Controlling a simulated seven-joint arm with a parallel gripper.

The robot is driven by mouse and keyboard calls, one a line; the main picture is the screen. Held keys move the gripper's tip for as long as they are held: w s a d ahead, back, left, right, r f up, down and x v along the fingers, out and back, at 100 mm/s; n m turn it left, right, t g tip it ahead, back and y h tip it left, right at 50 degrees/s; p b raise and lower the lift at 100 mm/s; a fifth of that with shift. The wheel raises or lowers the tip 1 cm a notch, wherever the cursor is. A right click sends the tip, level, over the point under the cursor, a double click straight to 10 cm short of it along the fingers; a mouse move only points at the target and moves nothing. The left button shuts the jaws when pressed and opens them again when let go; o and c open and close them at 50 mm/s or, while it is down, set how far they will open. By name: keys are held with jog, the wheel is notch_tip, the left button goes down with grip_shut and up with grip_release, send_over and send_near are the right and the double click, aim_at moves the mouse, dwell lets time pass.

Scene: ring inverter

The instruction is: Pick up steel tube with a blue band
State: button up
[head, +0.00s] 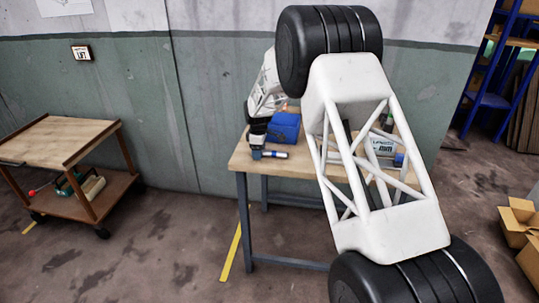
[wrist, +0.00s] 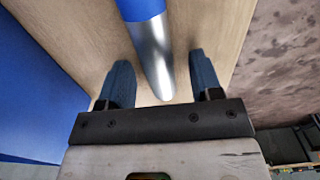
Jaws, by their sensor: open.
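The steel tube with a blue band (wrist: 152,55) lies on the wooden tabletop. In the wrist view its bare steel end points toward my gripper (wrist: 158,68), and its blue band is at the top edge, where the rest is cut off. My gripper is open, with one blue finger on each side of the tube and a visible gap on both sides. In the head view the tube (head: 280,155) lies near the table's front left edge, with my gripper (head: 258,153) at its left end, partly hiding it.
A blue bin (head: 285,127) stands just behind the tube and fills the left of the wrist view. The workbench's (head: 245,164) front edge is close. My arm hides much of the bench, where other items show at right. A wooden cart (head: 60,135) stands far left.

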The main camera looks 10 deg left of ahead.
jog(key=shift+c, duration=0.2)
grip_shut()
dwell(0.5)
